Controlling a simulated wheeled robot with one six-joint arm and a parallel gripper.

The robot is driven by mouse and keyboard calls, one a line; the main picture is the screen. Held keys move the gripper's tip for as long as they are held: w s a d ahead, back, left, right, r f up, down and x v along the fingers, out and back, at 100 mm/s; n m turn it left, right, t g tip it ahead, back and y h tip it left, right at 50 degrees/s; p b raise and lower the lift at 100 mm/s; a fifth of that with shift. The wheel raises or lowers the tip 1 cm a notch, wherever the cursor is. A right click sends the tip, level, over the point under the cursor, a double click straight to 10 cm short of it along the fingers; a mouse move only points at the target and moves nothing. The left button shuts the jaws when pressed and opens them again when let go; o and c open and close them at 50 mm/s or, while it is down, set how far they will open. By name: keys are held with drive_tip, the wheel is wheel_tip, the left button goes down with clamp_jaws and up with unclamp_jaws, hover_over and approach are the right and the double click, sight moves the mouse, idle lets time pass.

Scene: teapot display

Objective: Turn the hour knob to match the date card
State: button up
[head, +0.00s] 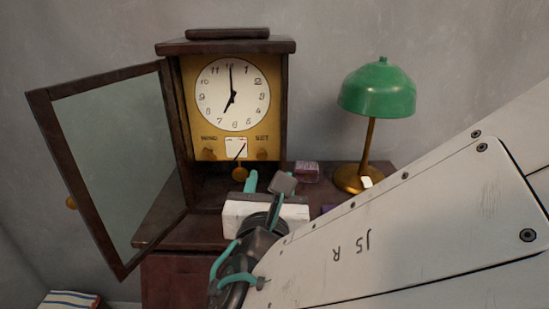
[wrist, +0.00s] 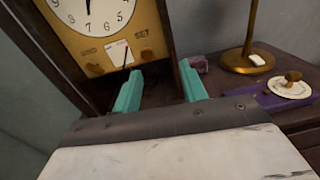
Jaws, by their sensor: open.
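A dark wooden clock (head: 279,100) stands with its glass door (head: 118,160) swung open to the left. Its white dial (head: 213,97) has one hand at 12 and a shorter one near 7. Below it are a brass knob under WIND (head: 208,154) and another under SET (head: 262,154); the SET knob also shows in the wrist view (wrist: 147,59). A small white card (head: 235,147) with a dark pointer across it sits between them; its marks are unreadable. My gripper (wrist: 161,74) is open and empty, in front of and below the SET knob, apart from it.
A green lamp (head: 377,92) with a brass base stands right of the clock. A small purplish box (head: 306,171) lies between them. In the wrist view, a purple object (wrist: 262,101) and a white disc with a brass knob (wrist: 290,90) lie at right. A pendulum bob (head: 239,174) hangs under the card.

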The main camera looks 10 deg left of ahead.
sight(261, 157)
drive_tip(key=shift+n+y, duration=0.6)
drive_tip(key=shift+y, duration=0.1)
drive_tip(key=x, duration=0.2)
drive_tip(key=a+x, duration=0.1)
drive_tip(key=x, duration=0.4)
drive_tip(key=shift+s+a+f, duration=0.1)
drive_tip(key=shift+a, duration=0.25)
clamp_jaws()
drive_tip(key=shift+a, duration=0.15)
